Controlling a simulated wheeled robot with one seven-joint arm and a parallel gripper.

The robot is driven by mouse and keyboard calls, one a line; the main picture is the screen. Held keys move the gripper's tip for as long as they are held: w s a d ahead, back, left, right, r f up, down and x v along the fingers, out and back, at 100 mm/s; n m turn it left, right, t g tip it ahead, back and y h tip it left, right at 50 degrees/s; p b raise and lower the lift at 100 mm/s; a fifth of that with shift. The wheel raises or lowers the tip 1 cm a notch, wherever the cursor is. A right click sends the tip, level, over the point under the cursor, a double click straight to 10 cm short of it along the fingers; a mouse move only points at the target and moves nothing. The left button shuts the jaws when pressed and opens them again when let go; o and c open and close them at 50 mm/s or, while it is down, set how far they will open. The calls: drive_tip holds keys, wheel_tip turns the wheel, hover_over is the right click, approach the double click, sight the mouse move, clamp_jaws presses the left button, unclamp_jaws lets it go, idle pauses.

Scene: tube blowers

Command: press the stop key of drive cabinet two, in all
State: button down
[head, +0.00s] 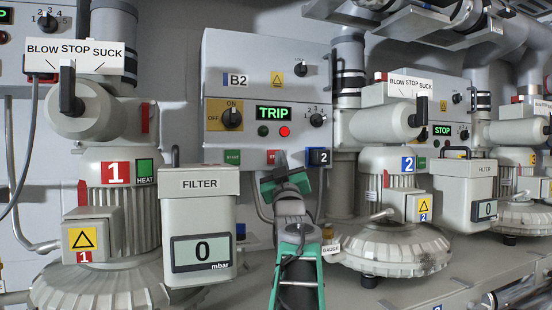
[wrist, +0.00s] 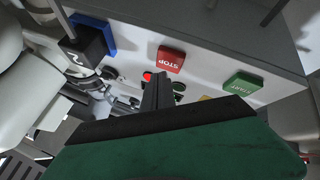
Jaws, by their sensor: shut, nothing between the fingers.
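Drive cabinet two is the grey box marked B2 (head: 239,80), with a green TRIP display (head: 273,113) and a lit red lamp (head: 285,132). Its red stop key (head: 272,157) sits on the lower front, partly covered by my gripper. The green start key (head: 232,157) is to its left. My gripper (head: 282,157) is shut and empty, reaching up to the right part of the stop key. In the wrist view the stop key (wrist: 171,59) shows close beyond the shut fingertips (wrist: 158,78), with the start key (wrist: 243,86) farther right. I cannot tell whether the tips touch the cabinet.
Blower 1's filter box (head: 199,222) stands at left. Blower 2 (head: 393,250) stands at right, with a STOP display (head: 442,130) on the cabinet behind it.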

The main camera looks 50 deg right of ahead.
drive_tip(key=shift+w, duration=0.1)
idle(0.3)
drive_tip(key=shift+w+d, duration=0.2)
drive_tip(key=shift+w, duration=0.1)
drive_tip(key=shift+w+d, duration=0.2)
drive_tip(key=shift+w, duration=0.2)
idle(0.6)
drive_tip(key=shift+s+f, duration=0.1)
drive_tip(key=shift+s+a+b, duration=0.4)
drive_tip(key=shift+s+b, duration=0.2)
drive_tip(key=shift+b, duration=0.35)
